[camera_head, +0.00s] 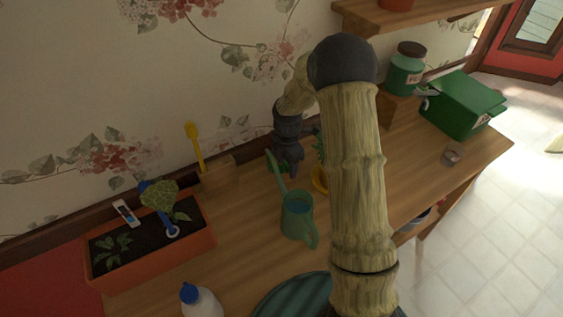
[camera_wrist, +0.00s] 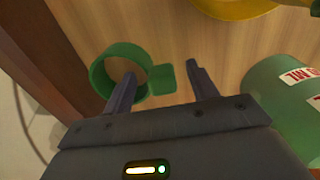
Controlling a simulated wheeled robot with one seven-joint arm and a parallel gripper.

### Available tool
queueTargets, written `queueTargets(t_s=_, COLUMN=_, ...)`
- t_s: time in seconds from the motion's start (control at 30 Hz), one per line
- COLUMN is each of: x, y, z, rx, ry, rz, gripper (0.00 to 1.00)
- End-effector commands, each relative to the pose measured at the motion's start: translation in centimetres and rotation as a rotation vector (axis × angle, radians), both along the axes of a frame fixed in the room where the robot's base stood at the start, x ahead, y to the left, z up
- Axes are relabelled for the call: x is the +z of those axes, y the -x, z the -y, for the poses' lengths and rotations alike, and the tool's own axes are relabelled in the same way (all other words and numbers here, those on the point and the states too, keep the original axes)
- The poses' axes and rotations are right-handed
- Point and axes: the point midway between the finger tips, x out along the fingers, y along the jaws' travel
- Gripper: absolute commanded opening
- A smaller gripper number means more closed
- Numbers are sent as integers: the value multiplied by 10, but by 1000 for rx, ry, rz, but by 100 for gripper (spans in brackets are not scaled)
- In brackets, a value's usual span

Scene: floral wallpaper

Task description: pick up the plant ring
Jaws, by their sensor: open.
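The green plant ring (camera_wrist: 99,76) shows in the wrist view as a round open band with a flat tab (camera_wrist: 161,80) on its right side. It appears to be on or close to the wooden surface. My gripper (camera_wrist: 160,70) is open. Its left finger overlaps the lower right of the band, and the tab shows between the two fingers. I cannot tell whether either finger touches it. In the head view my gripper (camera_head: 289,168) points down at the back of the table, near the wall. The ring is not clear there.
A green watering can (camera_head: 297,217) stands in front of my gripper. A yellow object (camera_head: 319,180) is just right. A planter (camera_head: 150,252) is at left, and a white bottle (camera_head: 201,303) at the front. In the wrist view, a green labelled cylinder (camera_wrist: 277,95) is close on the right.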

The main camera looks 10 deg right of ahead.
Motion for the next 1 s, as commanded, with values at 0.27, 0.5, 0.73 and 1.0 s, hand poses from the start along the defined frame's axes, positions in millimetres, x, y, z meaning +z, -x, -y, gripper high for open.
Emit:
queueTargets(t_s=0.27, x=0, y=0, z=0, rx=0, ry=0, rz=0, gripper=58)
queueTargets(t_s=0.5, x=0, y=0, z=0, rx=0, ry=0, rz=0, gripper=11)
queueTargets(t_s=0.73, x=0, y=0, z=0, rx=0, ry=0, rz=0, gripper=11)
queueTargets(t_s=1.0, x=19, y=-1, z=0, rx=-1, ry=-1, rz=4, gripper=11)
